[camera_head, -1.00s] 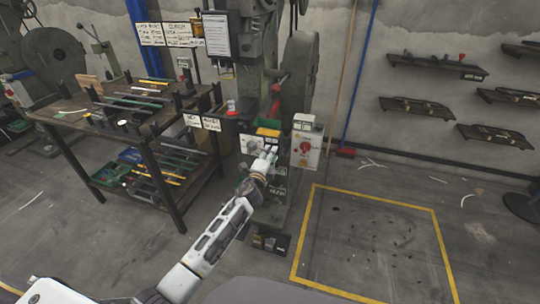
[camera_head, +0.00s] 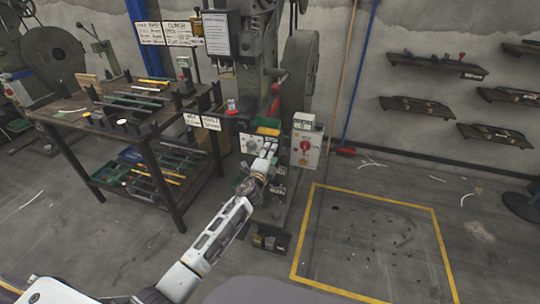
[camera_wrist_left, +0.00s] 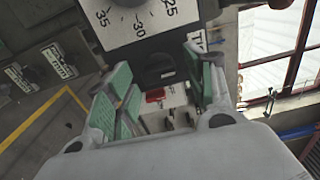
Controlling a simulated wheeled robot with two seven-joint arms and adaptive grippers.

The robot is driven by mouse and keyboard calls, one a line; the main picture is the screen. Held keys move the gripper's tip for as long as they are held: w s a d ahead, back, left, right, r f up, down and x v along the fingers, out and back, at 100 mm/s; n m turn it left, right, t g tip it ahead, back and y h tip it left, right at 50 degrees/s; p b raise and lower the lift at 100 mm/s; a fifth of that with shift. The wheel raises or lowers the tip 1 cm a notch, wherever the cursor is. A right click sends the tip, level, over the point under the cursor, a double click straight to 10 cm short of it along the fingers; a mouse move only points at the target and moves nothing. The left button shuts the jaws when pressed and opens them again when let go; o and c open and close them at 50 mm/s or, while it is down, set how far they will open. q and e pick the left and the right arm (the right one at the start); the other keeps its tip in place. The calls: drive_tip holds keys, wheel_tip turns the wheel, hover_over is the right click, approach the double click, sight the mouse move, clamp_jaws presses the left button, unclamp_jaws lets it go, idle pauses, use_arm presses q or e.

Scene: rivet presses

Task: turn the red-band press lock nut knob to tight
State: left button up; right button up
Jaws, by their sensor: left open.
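The press (camera_head: 253,60) stands at centre in the head view, with my left arm reaching to its front. My left gripper (camera_head: 268,152) is at the press's lower front panel. In the left wrist view my left gripper (camera_wrist_left: 160,82) is open, its green-padded fingers apart. A dark round knob (camera_wrist_left: 158,68) shows beyond and between the fingertips, below a white dial (camera_wrist_left: 130,18) marked 25, 30 and 35. A small red mark (camera_wrist_left: 155,95) on a pale plate also shows between the fingers. I cannot tell whether the fingers touch the knob. My right gripper is not in view.
A grey box with a red knob (camera_head: 305,147) is just right of my gripper. A rack table (camera_head: 150,130) with bars stands left.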

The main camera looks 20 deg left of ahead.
use_arm(q)
drive_tip(key=shift+s, duration=0.15)
drive_tip(key=s, duration=1.1)
drive_tip(key=shift+s+a, duration=0.2)
drive_tip(key=shift+s, duration=0.15)
idle(0.3)
idle(0.7)
